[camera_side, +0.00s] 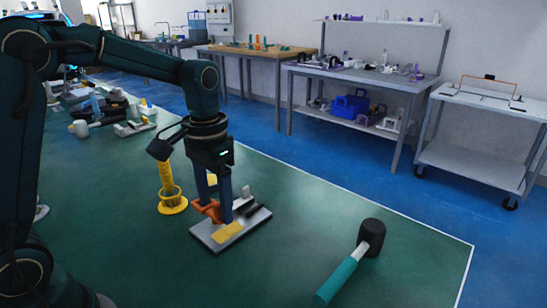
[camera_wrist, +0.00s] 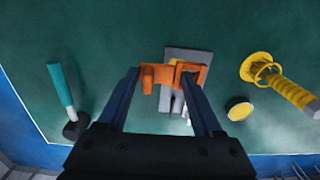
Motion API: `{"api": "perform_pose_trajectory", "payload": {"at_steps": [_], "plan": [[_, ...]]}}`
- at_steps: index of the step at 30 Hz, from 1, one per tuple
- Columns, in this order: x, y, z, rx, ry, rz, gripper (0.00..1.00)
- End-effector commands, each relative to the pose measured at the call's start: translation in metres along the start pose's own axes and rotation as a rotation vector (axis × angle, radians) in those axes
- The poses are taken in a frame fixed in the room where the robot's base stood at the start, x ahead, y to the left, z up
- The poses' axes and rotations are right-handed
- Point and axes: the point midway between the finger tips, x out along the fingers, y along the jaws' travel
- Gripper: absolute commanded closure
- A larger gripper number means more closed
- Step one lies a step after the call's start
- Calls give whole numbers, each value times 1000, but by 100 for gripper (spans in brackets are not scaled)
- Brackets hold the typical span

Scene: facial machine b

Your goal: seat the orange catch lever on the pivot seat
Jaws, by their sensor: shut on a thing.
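My gripper (camera_side: 218,212) points down with its blue fingers shut on the orange catch lever (camera_side: 205,209), over the left part of a grey base plate (camera_side: 205,235). In the wrist view the lever (camera_wrist: 155,75) lies across between the fingertips (camera_wrist: 160,78), with a squarish open frame at its right end overlapping the plate (camera_wrist: 185,53). The plate carries a yellow block (camera_side: 228,231), a black piece (camera_side: 253,210) and a small grey upright part (camera_side: 246,194). I cannot make out the pivot seat, nor tell whether the lever touches the plate.
A yellow tool stands in a yellow ring holder (camera_side: 173,204) just left of the plate. A yellow round piece (camera_wrist: 239,108) lies near it. A black-headed mallet with a teal handle (camera_side: 340,278) lies to the right. Green table is clear between plate and mallet.

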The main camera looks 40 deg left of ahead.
Motion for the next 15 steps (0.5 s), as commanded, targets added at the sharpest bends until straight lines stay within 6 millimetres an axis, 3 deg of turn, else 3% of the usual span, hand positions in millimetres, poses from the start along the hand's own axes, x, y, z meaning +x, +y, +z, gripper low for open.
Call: {"api": "perform_pose_trajectory", "payload": {"at_steps": [9,15], "plan": [[0,0,0,9,0,0,85],[-2,-13,-24,40,18,-3,85]]}}
